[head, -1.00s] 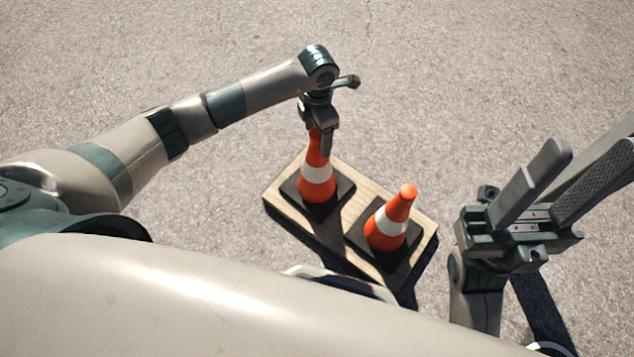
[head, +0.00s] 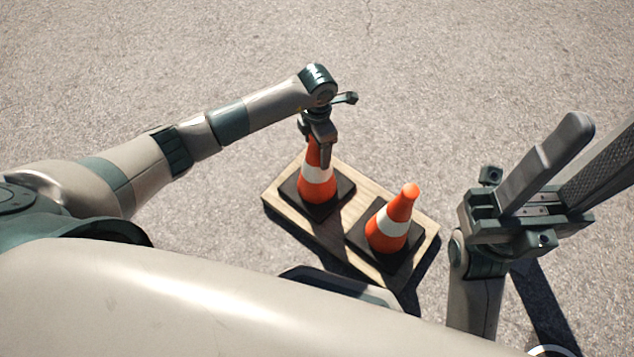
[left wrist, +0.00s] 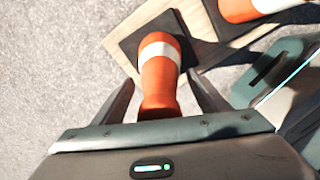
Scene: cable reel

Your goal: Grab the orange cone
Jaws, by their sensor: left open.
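Two orange cones with white bands and black square bases stand on a wooden board. The left cone (head: 317,187) is under my left gripper (head: 318,150), which hides part of its top. In the left wrist view this cone (left wrist: 159,80) reaches up between the two fingers of the left gripper (left wrist: 160,98), with gaps on both sides; the jaws are open. The right cone (head: 391,222) stands apart from that gripper; part of it shows in the left wrist view (left wrist: 240,8). My right gripper (head: 575,165) is raised at the right, its two fingers spread and nothing between them.
The wooden board (head: 283,215) lies on grey asphalt and carries both cones close together. The asphalt around and beyond the board is clear. My own body covers the lower left of the head view.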

